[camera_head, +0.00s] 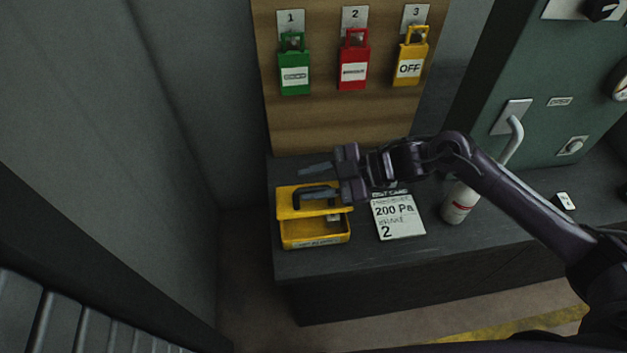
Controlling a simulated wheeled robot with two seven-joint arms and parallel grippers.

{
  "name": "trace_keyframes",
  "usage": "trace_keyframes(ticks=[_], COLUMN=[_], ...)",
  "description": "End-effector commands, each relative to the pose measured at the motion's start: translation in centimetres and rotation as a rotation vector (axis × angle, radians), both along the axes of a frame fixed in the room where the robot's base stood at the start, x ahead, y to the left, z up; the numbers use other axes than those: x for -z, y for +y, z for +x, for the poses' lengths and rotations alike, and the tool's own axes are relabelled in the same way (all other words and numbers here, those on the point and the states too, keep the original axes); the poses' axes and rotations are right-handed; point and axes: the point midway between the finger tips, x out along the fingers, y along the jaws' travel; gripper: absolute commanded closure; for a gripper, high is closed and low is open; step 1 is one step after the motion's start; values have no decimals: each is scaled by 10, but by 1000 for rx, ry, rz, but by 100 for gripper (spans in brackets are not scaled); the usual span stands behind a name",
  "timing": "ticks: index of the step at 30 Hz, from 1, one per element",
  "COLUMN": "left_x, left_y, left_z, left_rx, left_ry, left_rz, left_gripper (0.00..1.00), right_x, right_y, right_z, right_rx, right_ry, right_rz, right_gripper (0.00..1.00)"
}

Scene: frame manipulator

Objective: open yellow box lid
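The yellow box (315,240) stands on the dark counter near its left end, with a small label on its front. Its yellow lid (287,206) is raised at the front, and part of the dark inside shows below it. A black handle (299,195) is on the lid. My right gripper (312,181) reaches in from the right over the lid. Its two fingers are spread apart, one beyond the lid and one at the handle. I cannot tell whether the near finger touches the handle. The gripper hides part of the lid. My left gripper is not in view.
A white card (399,216) reading "200 Pa" and a white bottle (459,204) stand right of the box. Green (294,80), red (353,76) and yellow (410,71) tags hang on the wooden board behind. A green cabinet (540,90) with a lever is at right.

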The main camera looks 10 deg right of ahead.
Motion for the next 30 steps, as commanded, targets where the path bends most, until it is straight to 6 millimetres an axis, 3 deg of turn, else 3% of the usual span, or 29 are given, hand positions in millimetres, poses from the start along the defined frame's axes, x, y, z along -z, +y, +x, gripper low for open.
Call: trace_keyframes(ticks=[7,21,30], left_x=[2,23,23], left_y=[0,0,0], left_z=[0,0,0], left_rx=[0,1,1], left_ry=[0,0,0], left_rz=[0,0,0], left_gripper=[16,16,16], right_x=[-1,-24,-28], right_y=[-5,-68,-72], right_z=[0,-9,-10], right_rx=[2,2,0], right_ry=[-2,0,1], right_rz=[-1,-2,0], right_gripper=[66,66,66])
